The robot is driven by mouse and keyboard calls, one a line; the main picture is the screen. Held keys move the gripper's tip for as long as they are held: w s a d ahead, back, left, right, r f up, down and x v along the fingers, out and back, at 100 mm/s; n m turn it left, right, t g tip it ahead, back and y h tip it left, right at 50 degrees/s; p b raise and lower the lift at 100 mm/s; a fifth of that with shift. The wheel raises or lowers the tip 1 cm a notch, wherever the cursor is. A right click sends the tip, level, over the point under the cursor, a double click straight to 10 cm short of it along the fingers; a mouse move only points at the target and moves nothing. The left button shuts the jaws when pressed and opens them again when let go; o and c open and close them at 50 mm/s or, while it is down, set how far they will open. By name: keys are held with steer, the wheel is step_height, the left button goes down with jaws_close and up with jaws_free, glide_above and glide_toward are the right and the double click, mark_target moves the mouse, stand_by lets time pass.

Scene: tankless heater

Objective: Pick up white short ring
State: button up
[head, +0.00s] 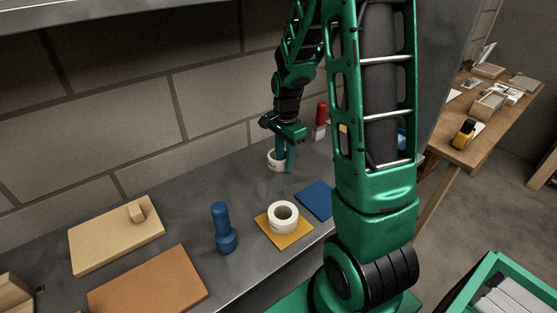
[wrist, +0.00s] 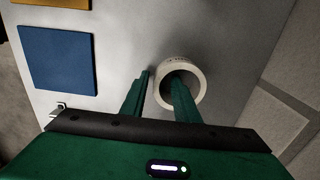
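A white ring (head: 272,161) stands on the grey counter near the back wall, partly hidden by my gripper (head: 285,165). In the wrist view this ring (wrist: 196,94) shows its round opening and faint dark marks on its side. My gripper (wrist: 161,78) is open over the ring's wall. One finger is in the ring's hole and the other is outside it, with a small gap to the wall. A second white ring (head: 275,225) sits on a yellow square mat (head: 293,237) nearer the front. I cannot tell from height which is the shorter.
A blue square mat (head: 316,199) lies beside the yellow mat. A blue dumbbell-shaped piece (head: 222,228) stands to the left. A red-topped object (head: 321,116) is behind my gripper. Wooden boards (head: 115,240) lie at left. The brick wall (head: 215,100) closes the back.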

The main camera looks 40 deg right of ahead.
steer(key=shift+f, duration=0.25)
jaws_close()
steer(key=shift+r, duration=0.15)
step_height(320, 180, up, 4)
steer(key=shift+w, duration=0.1)
steer(key=s+a+r, duration=0.2)
steer(key=a+r, duration=0.4)
steer(key=a, duration=0.5)
steer(key=shift+a+r, duration=0.25)
steer(key=shift+r, duration=0.15)
